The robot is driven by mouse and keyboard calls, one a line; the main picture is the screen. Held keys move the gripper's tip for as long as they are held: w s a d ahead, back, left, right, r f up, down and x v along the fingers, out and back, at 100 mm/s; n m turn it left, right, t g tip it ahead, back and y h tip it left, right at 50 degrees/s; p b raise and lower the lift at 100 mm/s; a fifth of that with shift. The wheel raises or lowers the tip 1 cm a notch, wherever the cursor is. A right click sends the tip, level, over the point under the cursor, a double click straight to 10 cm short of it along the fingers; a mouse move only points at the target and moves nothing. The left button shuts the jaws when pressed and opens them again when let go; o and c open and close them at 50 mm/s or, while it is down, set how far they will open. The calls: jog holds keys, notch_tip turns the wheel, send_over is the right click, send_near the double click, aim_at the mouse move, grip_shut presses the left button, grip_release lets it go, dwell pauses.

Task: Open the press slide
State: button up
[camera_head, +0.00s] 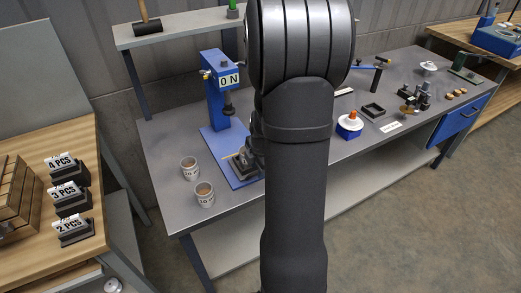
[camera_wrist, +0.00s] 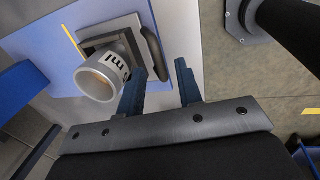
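The blue press (camera_head: 220,90) with a "0 N" display stands on the grey workbench. Its blue base plate (camera_head: 217,145) carries the dark slide (camera_head: 246,160), partly hidden behind my arm. In the wrist view the slide (camera_wrist: 112,30) is a grey square plate with a dark bar-like handle (camera_wrist: 151,54) along its right edge. A pale cup with a dark printed mark (camera_wrist: 104,74) appears to sit on the slide, tilted in this view. My gripper (camera_wrist: 161,68) is open, its two blue fingers apart. The handle's near end shows between the fingertips; contact cannot be told.
Two white cups (camera_head: 189,168) (camera_head: 204,194) stand on the bench left of the base plate. A white-and-blue container with an orange top (camera_head: 350,126) and a dark tray (camera_head: 372,110) lie right of my arm. A shelf (camera_head: 185,25) overhangs the back.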

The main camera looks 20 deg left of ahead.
notch_tip(320, 180, up, 16)
jog(key=s+d, duration=0.2)
jog(key=shift+s+d, duration=0.15)
dwell(0.5)
jog(key=f, duration=0.5)
jog(key=w+a+f, duration=0.1)
jog(key=f, duration=0.5)
jog(key=w+a+f, duration=0.1)
jog(key=f, duration=0.5)
jog(key=shift+w+a, duration=0.2)
jog(key=shift+a, duration=0.05)
jog(key=shift+r, duration=0.15)
notch_tip(320, 180, up, 16)
jog(key=s+d, duration=0.2)
jog(key=shift+s+d+r, duration=0.15)
jog(key=shift+d+r, duration=0.05)
jog(key=shift+r, duration=0.05)
jog(key=shift+f, duration=0.15)
jog(key=shift+w+a+f, duration=0.35)
jog(key=shift+a+f, duration=0.05)
jog(key=shift+f, duration=2.3)
jog(key=shift+w+a+f, duration=0.35)
jog(key=shift+w+f, duration=0.05)
jog(key=shift+f, duration=2.35)
jog(key=shift+w+a+f, duration=0.35)
jog(key=shift+a+f, duration=0.05)
jog(key=shift+f, duration=2.3)
jog(key=shift+w+a, duration=0.45)
jog(key=shift+w, duration=0.05)
